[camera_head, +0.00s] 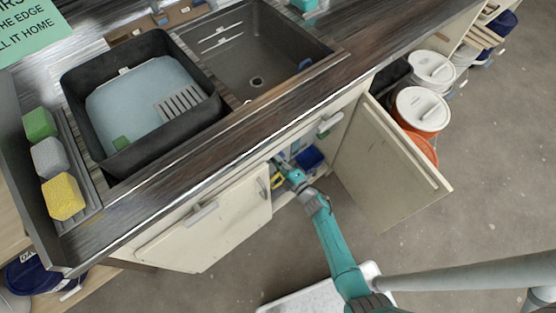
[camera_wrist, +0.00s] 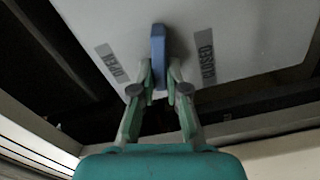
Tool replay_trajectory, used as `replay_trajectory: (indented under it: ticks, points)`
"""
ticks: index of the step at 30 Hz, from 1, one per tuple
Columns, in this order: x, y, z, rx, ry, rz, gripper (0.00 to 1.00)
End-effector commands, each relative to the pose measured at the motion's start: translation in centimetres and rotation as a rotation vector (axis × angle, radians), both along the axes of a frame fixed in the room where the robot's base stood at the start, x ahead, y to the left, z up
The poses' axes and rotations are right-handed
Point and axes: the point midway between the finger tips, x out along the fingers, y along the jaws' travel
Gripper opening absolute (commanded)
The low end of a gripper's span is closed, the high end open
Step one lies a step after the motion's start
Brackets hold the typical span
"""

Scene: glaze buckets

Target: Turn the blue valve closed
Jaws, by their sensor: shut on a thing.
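The blue valve (camera_wrist: 158,50) shows in the wrist view as an upright blue lever handle. It stands in front of a pale plate (camera_wrist: 240,30) with an OPEN label (camera_wrist: 111,63) on the left and a CLOSED label (camera_wrist: 206,57) on the right. The handle points up between the two labels. My gripper (camera_wrist: 160,82) is shut on the lower part of the handle, one finger on each side. In the head view my gripper (camera_head: 294,178) reaches into the open cabinet under the sink, and the valve cannot be made out there.
An open cabinet door (camera_head: 385,165) stands to the right of my arm, and another door (camera_head: 205,225) is at the left. A blue container (camera_head: 311,157) sits inside the cabinet. The counter edge (camera_head: 230,135) runs above. White-lidded buckets (camera_head: 421,108) stand at the right.

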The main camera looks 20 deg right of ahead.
Motion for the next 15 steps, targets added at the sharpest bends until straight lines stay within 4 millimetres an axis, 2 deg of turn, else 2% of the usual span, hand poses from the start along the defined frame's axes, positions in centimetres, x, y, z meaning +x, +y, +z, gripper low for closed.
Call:
replay_trajectory:
  ticks: [6, 15]
  points:
    - [-0.05, 0.11, -0.28, -0.148, -0.047, 0.001, 0.0]
    - [-0.05, 0.12, -0.43, -0.266, -0.085, 0.001, 0.0]
